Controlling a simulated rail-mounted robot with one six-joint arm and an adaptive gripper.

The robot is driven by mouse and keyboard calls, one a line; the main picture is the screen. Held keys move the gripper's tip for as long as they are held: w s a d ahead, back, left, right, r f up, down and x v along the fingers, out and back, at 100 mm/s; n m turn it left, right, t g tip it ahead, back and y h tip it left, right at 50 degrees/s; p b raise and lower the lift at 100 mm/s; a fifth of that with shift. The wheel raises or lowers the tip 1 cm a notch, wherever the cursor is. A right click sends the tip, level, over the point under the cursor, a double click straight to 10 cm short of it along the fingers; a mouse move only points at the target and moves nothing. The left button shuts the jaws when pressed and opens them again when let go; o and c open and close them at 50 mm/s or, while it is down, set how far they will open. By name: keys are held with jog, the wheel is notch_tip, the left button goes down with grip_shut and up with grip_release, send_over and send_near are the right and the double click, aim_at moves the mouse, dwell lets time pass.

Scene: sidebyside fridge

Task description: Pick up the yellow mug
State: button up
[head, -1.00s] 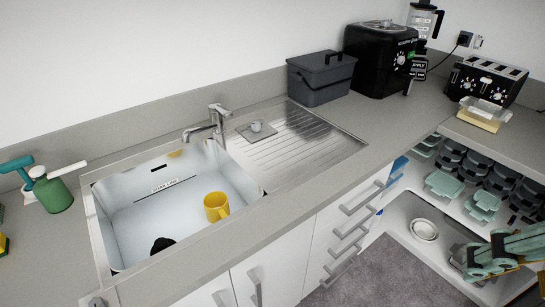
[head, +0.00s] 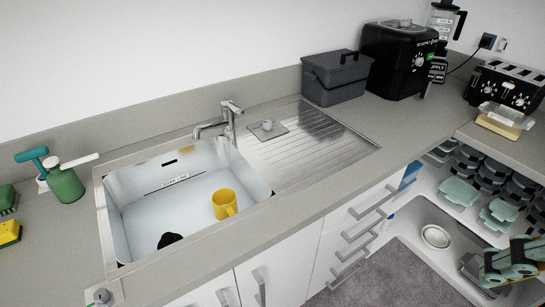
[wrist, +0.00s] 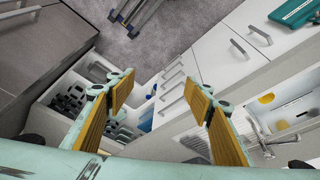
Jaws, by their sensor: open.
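A yellow shape (wrist: 267,98) in the sink at the right of the wrist view looks like the same mug, small and partly cut off by the rim. My gripper (wrist: 160,82) is open and empty, with yellow-padded fingers spread. It is well away from the mug; in the head view only part of my teal arm shows at the lower right.
A tap (head: 228,120) rises behind the sink, and a dark object (head: 170,240) lies in the basin. A grey bin (head: 336,80), a black appliance (head: 398,62) and a toaster (head: 505,88) stand on the counter. A green spray bottle (head: 66,184) is left of the sink. The drainboard is mostly clear.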

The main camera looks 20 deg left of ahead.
jog(key=w+a+f+n+g+p, duration=0.1)
jog(key=w+a+n+p, duration=0.15)
jog(key=w, duration=0.25)
jog(key=w+a+f+n+g+h+p, duration=0.1)
jog(key=w+n, duration=0.2)
jog(key=w, duration=0.3)
jog(key=w+a+n+g+p, duration=0.1)
jog(key=w+a+n+p, duration=0.15)
jog(key=w, duration=0.25)
jog(key=w+a+f+n+p, duration=0.4)
jog(key=w+a+f+n, duration=0.25)
jog(key=w+a, duration=0.4)
jog(key=n+y+p, duration=0.1)
jog(key=n+p, duration=0.7)
jog(key=n, duration=0.5)
send_over(232, 212)
notch_tip(232, 212, down, 20)
jog(key=shift+g, duration=0.4)
jog(key=shift+f, duration=0.25)
jog(key=shift+f, duration=4.15)
